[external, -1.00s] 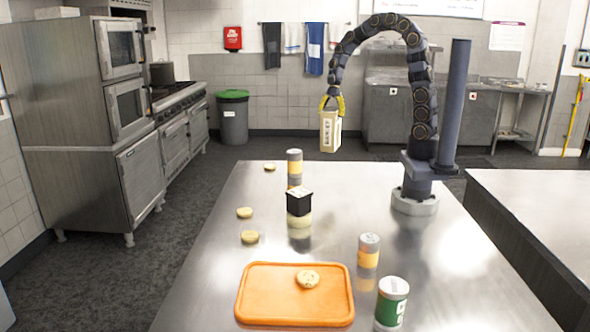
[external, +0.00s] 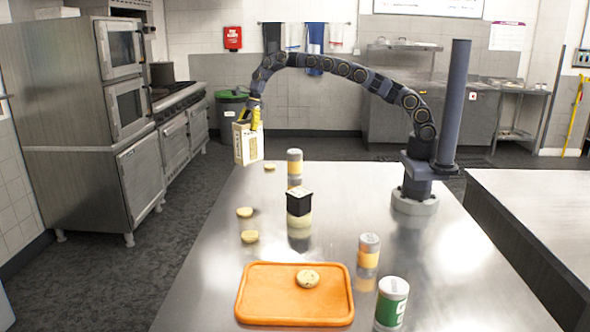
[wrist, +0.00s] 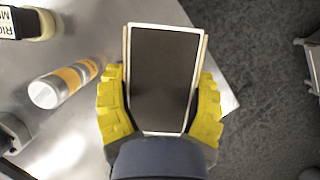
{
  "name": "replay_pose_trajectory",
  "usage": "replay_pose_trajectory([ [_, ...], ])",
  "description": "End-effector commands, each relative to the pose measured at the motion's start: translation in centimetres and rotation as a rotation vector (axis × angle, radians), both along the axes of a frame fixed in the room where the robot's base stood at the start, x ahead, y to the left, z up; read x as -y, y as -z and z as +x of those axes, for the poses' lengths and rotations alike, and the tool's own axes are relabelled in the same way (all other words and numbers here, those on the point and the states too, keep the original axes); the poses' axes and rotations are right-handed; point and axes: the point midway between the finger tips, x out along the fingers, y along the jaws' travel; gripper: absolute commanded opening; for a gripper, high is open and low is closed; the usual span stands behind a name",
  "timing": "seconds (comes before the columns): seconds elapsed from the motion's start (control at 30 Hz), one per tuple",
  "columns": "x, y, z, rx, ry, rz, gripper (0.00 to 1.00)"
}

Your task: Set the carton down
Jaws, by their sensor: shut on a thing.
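The carton (external: 248,146) is a cream box with dark print on its side. My gripper (external: 250,116) has yellow fingers and is shut on its upper part. In the external view the carton hangs, slightly tilted, near the far left corner of the steel table (external: 215,240). In the wrist view the carton's dark end face (wrist: 164,80) fills the space between the yellow fingers (wrist: 160,105). The table edge passes beneath it there, with the dark floor to the right. Its underside is hidden in the wrist view.
Several round biscuits lie along the left side.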

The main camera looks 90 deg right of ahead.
Motion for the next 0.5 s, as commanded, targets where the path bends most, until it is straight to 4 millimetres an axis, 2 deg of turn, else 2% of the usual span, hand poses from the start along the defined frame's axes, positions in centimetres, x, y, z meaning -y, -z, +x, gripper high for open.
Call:
replay_pose_trajectory([
  [0.1, -1.7, 0.6, 1.7, 0.008, 0.02, 0.001, 0.26],
  [0.2, -2.7, 0.8, 2.5, 0.009, 0.032, 0.003, 0.26],
  [0.37, -3.3, 1.4, 3.0, 0.01, 0.042, 0.004, 0.26],
  [0.5, -3.4, 3.5, 2.9, 0.003, 0.042, 0.006, 0.26],
])
